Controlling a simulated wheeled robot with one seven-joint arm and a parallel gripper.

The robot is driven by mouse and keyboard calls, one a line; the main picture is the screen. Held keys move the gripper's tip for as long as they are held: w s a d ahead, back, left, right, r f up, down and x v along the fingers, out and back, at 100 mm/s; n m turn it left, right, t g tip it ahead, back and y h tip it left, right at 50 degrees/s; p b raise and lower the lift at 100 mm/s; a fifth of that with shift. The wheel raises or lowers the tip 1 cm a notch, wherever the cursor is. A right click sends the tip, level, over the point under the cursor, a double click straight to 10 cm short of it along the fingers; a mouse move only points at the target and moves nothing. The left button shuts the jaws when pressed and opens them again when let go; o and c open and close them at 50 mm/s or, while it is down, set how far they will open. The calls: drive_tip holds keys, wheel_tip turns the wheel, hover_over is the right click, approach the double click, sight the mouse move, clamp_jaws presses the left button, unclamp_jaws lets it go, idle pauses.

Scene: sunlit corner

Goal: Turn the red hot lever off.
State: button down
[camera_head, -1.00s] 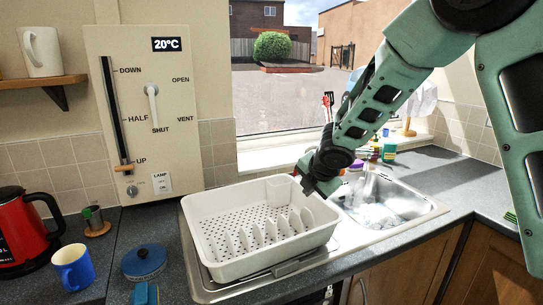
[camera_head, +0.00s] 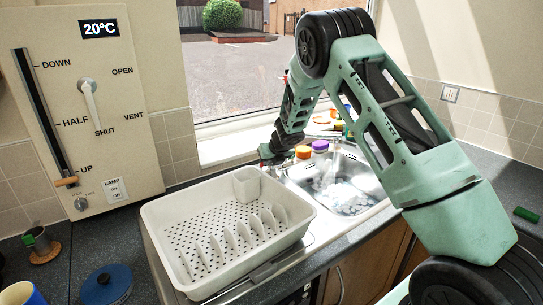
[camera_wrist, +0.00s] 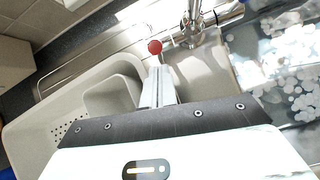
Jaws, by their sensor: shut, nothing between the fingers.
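The red hot lever shows in the wrist view as a round red knob (camera_wrist: 154,47) on a thin stem, beside the chrome tap (camera_wrist: 194,18). My gripper (camera_wrist: 160,72) is shut and empty, with its fingertips pointing at the knob and just below it in the picture. I cannot tell whether they touch. In the head view my gripper (camera_head: 268,153) is low behind the sink (camera_head: 372,178), near the back right corner of the rack. The lever is not clear there, likely hidden by my arm.
A white dish rack (camera_head: 170,265) stands left of the sink. Orange-capped (camera_head: 303,151) and purple-capped (camera_head: 320,145) bottles stand close to the right of my gripper. The window sill (camera_head: 225,148) runs behind. A wall panel (camera_head: 140,165) with levers is at left.

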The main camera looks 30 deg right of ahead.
drive_tip(key=shift+x, duration=1.3)
drive_tip(key=w+r+p, duration=0.1)
drive_tip(key=w+p, duration=0.1)
drive_tip(key=p, duration=0.1)
drive_tip(key=shift+r, duration=0.35)
drive_tip(key=shift+w, duration=0.1)
